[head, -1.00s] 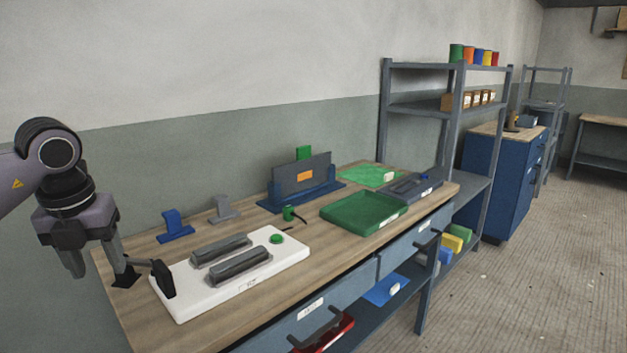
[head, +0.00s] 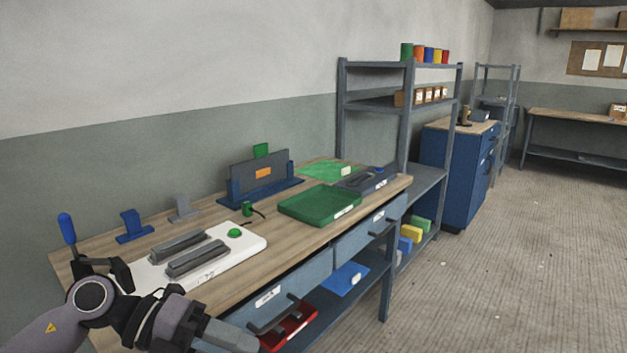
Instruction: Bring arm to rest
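My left arm comes in at the lower left. Its gripper (head: 228,340) is low in the picture, in front of the bench's near edge, with its grey fingers pointing right. The fingers overlap and run to the bottom edge, so their gap cannot be told; I see nothing between them. A tool with a blue handle (head: 67,228) stands upright at the bench's left end, beside black parts (head: 121,271), apart from the gripper. My arm hides part of that corner. My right gripper is not in view.
On the wooden bench (head: 290,237) lie a white board (head: 215,262) with two grey bars, a green tray (head: 320,204) and a blue rack (head: 262,190). Drawers and a shelf with a red tray (head: 290,330) are below.

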